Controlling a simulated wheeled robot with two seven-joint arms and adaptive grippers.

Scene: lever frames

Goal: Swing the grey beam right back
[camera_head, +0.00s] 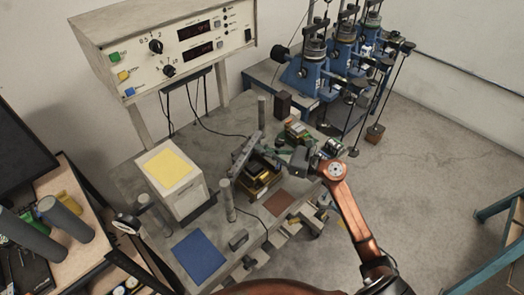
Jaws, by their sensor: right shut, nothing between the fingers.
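The grey beam (244,154) is a slim bar lying slantwise above a bench, from lower left to upper right. Dark and yellow blocks (259,181) sit just to its right and below it. My right gripper (284,157) comes in from the right on a copper-coloured arm. It is shut and empty, close to the right side of the beam above the blocks. I cannot tell whether its fingertips touch the beam. My left gripper is not in the view.
Grey posts stand in front of the beam (228,201) and behind it (262,112). A white box with a yellow top (171,170) and a blue mat (198,256) are to the left. A control panel (165,45) rises behind. Blue machines (308,78) stand at the back right.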

